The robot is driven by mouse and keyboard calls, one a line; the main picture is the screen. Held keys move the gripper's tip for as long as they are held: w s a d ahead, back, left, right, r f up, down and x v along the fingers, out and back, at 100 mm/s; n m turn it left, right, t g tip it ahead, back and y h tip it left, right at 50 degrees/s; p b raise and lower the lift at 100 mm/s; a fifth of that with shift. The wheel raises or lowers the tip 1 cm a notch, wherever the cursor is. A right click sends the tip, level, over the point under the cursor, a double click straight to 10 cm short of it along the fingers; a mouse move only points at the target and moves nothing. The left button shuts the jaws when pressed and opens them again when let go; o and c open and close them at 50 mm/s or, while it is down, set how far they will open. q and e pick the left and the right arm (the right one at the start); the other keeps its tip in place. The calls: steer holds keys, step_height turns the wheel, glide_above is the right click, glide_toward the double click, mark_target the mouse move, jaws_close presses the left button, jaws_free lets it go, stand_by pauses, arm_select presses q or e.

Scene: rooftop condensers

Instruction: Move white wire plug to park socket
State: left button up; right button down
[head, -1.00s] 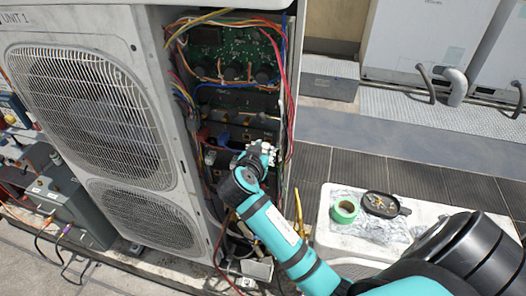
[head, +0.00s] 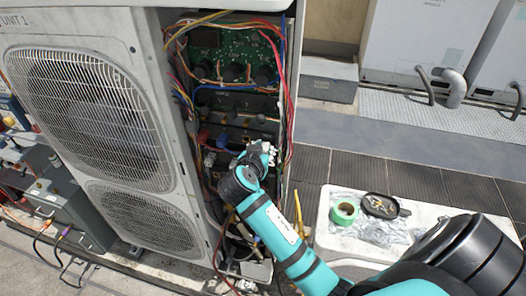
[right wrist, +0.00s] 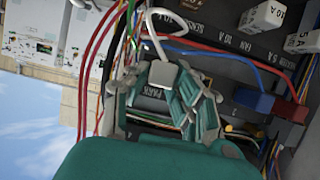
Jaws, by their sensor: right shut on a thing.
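In the right wrist view the white wire plug (right wrist: 163,74) sits between the fingertips of my right gripper (right wrist: 160,84), which is shut on it. Its white wire (right wrist: 152,28) loops up and over from the plug. A label reading PARK (right wrist: 150,92) shows between the fingers, just below the plug. The park socket's opening is hidden, and I cannot tell whether the plug touches it. In the head view my right gripper (head: 263,151) is inside the open condenser cabinet, in front of its lower panel. My left gripper is not in view.
A blue plug (right wrist: 253,100) and a red plug (right wrist: 287,108) are beside the gripper. A white case top (head: 345,238) with green tape (head: 344,211) and a black dish (head: 380,206) stands right.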

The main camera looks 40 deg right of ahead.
steer(key=shift+w+d+r, duration=0.1)
steer(key=shift+w+d, duration=0.15)
steer(key=shift+d, duration=0.1)
stand_by(0.6)
